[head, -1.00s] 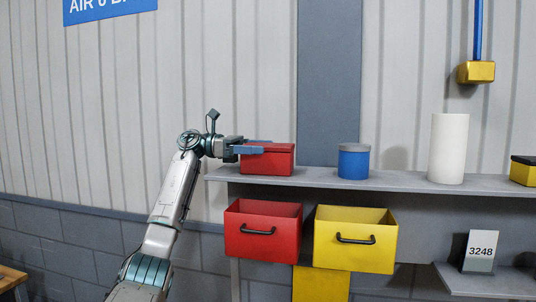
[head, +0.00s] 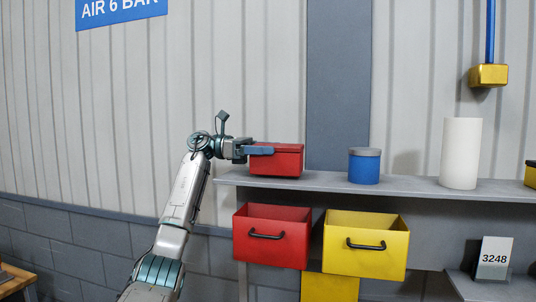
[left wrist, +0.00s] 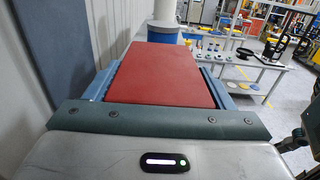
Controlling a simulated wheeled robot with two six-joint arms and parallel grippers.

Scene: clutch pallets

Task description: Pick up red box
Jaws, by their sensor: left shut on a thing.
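The red box (head: 284,163) with a lid is at the left end of the grey shelf (head: 330,183). My left gripper (head: 260,151) comes in from the left and is shut on the red box, one blue finger along its near side. In the left wrist view the red box's flat top (left wrist: 165,75) lies between the two blue fingers. Whether the box's underside touches the shelf is hard to tell; it looks at shelf height. My right gripper is not in view.
A blue can (head: 364,167) and a white cylinder (head: 461,153) stand farther right on the shelf. Below hang an open red bin (head: 270,240) and an open yellow bin (head: 367,245). A yellow block (head: 488,75) hangs at upper right. The ribbed wall is close behind.

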